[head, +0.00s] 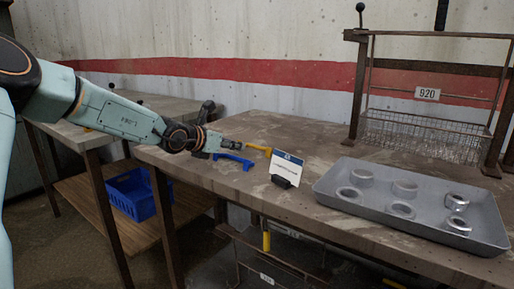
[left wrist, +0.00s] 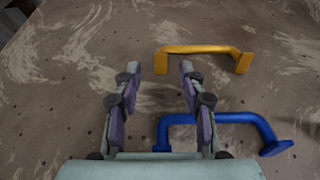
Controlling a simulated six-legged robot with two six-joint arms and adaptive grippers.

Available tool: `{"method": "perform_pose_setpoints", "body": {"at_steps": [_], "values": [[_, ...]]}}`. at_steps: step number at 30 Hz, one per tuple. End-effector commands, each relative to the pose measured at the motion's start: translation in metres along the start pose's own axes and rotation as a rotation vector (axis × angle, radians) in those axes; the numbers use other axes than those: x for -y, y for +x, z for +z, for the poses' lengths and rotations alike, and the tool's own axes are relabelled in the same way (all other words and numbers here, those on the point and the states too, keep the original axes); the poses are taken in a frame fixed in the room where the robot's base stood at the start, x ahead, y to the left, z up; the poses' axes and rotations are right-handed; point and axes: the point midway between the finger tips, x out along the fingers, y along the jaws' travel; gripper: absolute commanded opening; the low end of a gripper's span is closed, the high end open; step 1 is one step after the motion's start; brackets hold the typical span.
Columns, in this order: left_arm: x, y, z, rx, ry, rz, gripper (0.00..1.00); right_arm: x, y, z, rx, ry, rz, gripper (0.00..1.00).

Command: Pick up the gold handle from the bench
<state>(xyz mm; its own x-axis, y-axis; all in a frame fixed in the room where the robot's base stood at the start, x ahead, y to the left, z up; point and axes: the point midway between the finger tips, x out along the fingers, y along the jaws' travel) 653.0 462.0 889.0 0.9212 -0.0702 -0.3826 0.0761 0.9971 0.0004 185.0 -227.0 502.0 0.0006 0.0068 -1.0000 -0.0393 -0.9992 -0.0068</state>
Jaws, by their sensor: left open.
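The gold handle (head: 259,148) lies on the bench (head: 300,213), behind and right of a blue handle (head: 233,160) in the head view. In the left wrist view the gold handle (left wrist: 205,50) lies ahead of the fingertips, slightly to the right, and the blue handle (left wrist: 222,119) lies partly behind the right finger. My left gripper (head: 233,145) is over the bench close to both handles; in the left wrist view it (left wrist: 160,72) is open, with only bench surface between its fingers. It is apart from the gold handle. My right gripper is not in view.
A white card in a dark stand (head: 287,169) stands right of the handles. A grey tray (head: 335,202) with several metal rings fills the bench's right side. A wire rack (head: 425,135) labelled 920 stands behind it. A blue crate (head: 135,197) sits on a lower shelf at left.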

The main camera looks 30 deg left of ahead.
Motion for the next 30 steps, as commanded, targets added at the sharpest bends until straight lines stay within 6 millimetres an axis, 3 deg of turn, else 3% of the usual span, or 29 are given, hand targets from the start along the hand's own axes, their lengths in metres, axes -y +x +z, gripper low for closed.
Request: {"method": "perform_pose_setpoints", "body": {"at_steps": [6, 15, 30], "values": [[0.0, 0.015, 0.0, -0.001, 0.003, -0.001, 0.41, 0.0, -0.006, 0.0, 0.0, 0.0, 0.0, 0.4], [0.001, 0.017, -0.001, 0.0, 0.0, -0.003, 0.41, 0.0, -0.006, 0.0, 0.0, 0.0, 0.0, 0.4], [0.001, 0.017, -0.001, 0.0, 0.0, -0.002, 0.0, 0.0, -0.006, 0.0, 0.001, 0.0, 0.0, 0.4]]}}
